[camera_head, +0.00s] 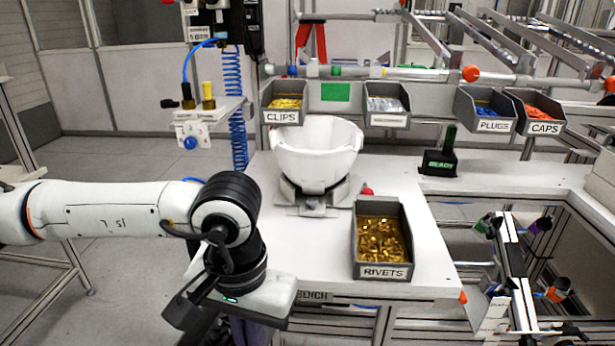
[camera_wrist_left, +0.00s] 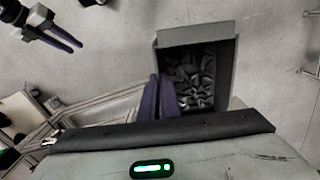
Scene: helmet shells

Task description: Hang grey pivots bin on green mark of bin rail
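The grey pivots bin (camera_wrist_left: 195,42) shows in the left wrist view, full of small dark grey parts. My left gripper (camera_wrist_left: 159,98) has its purple fingers close together at the bin's left wall, and they look shut on that wall. In the head view my left gripper (camera_head: 232,318) points down at the lower edge, and the bin is not visible there. The green mark (camera_head: 336,92) is on the bin rail (camera_head: 432,98), between the clips bin (camera_head: 283,115) and a bin of pale parts (camera_head: 388,119). My right gripper (camera_wrist_left: 62,38) is empty, its fingers apart.
The plugs bin (camera_head: 490,125) and caps bin (camera_head: 542,127) hang further right. A white helmet shell (camera_head: 316,155) stands on a fixture below the green mark. The rivets bin (camera_head: 382,271) sits at the front of the white bench (camera_head: 425,225). A black ready box (camera_head: 438,164) stands behind.

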